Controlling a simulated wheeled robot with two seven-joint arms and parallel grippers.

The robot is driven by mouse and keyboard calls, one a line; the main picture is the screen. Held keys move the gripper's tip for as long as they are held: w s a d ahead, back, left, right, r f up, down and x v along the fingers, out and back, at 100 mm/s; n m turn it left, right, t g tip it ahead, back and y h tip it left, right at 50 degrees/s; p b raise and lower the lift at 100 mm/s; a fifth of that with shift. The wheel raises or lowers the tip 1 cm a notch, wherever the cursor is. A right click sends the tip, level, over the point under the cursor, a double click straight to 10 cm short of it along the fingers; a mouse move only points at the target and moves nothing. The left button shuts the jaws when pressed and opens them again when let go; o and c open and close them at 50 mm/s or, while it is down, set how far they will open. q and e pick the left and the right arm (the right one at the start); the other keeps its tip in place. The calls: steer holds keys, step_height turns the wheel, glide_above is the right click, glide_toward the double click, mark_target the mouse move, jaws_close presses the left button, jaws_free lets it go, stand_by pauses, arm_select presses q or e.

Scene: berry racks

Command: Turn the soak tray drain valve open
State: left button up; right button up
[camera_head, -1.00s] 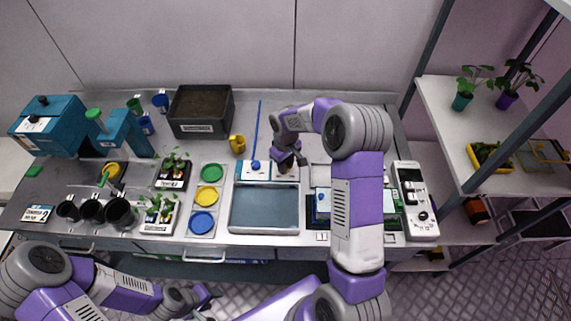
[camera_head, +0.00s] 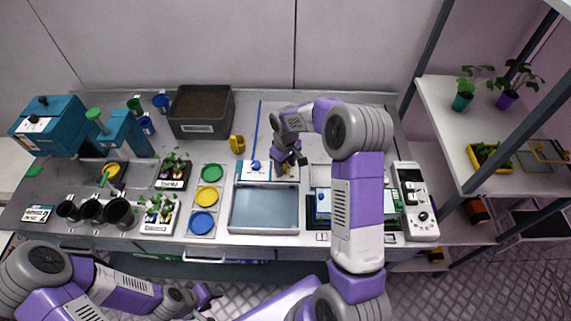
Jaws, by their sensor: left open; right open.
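The soak tray (camera_head: 233,208) is a shallow, white-rimmed basin with a blue-grey inside, at the front middle of the bench. A white panel (camera_head: 256,178) lies behind it, with a blue knob (camera_head: 255,165) and a thin blue rod (camera_head: 258,125). A small yellow part (camera_head: 287,171), perhaps the drain valve handle, shows at the panel's right end. My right gripper (camera_head: 291,168) is open, pointing down right at this part and partly hiding it. I cannot tell whether they touch. My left gripper (camera_head: 207,305) is open and empty, low in front of the bench.
Green, yellow and blue discs (camera_head: 207,197) lie left of the tray. A yellow mug (camera_head: 237,144) and a dark soil box (camera_head: 201,112) stand behind.

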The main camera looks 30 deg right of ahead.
mark_target(286, 167)
step_height(286, 167, up, 8)
steer(key=shift+f, duration=0.25)
stand_by(0.5)
